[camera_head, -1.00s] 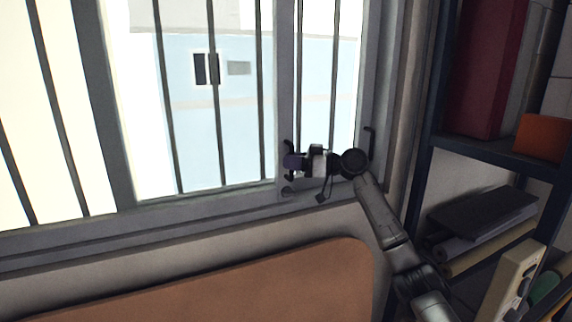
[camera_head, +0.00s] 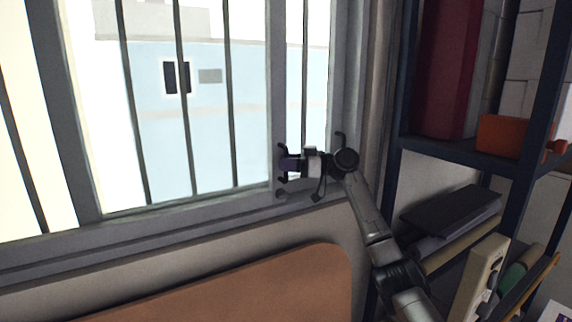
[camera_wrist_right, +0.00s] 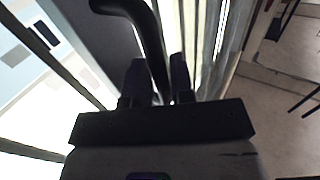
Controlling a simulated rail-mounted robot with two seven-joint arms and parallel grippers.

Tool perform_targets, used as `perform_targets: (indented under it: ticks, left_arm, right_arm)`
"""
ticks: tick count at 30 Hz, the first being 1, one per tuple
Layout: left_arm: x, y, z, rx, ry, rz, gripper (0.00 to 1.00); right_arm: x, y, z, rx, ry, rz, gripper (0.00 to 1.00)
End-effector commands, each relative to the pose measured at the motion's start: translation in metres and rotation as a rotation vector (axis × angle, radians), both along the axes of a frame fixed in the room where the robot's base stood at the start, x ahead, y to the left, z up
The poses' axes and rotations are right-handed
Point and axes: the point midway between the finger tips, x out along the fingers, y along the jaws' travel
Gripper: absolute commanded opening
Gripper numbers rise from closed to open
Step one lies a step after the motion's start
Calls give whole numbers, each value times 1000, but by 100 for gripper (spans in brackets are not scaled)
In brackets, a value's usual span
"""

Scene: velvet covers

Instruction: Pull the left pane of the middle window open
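The middle window's sliding pane edge is a grey upright (camera_head: 279,90) with a dark bar handle (camera_head: 282,150) low on it. My right gripper (camera_head: 288,165) is at this handle, reaching in from the right. In the right wrist view the curved dark handle (camera_wrist_right: 150,35) passes between the two fingers of the gripper (camera_wrist_right: 160,85), with no clear gap on either side, so it looks shut on it. The contact itself is partly hidden by the fingers. My left gripper is not in view.
Upright bars (camera_head: 185,100) stand outside the window. A dark shelf (camera_head: 470,155) with a red box (camera_head: 444,70) and an orange box (camera_head: 503,135) stands to the right, close to my right arm. A brown panel (camera_head: 240,295) is below the sill.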

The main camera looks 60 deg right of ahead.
Motion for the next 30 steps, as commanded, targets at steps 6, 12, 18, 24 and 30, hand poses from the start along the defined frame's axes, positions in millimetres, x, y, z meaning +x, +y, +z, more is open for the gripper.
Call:
perform_targets:
  ticks: [6,12,18,24,30]
  left_arm:
    - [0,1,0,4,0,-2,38]
    - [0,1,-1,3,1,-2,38]
    - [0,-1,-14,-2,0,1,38]
    - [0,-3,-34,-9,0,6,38]
    - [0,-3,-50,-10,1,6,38]
  right_arm:
    - [1,0,-1,1,1,1,39]
    - [0,0,-1,1,1,1,39]
    - [-17,-8,-5,1,1,-1,39]
    - [-54,-23,-6,0,1,-2,39]
    - [-88,-38,-4,1,0,-1,39]
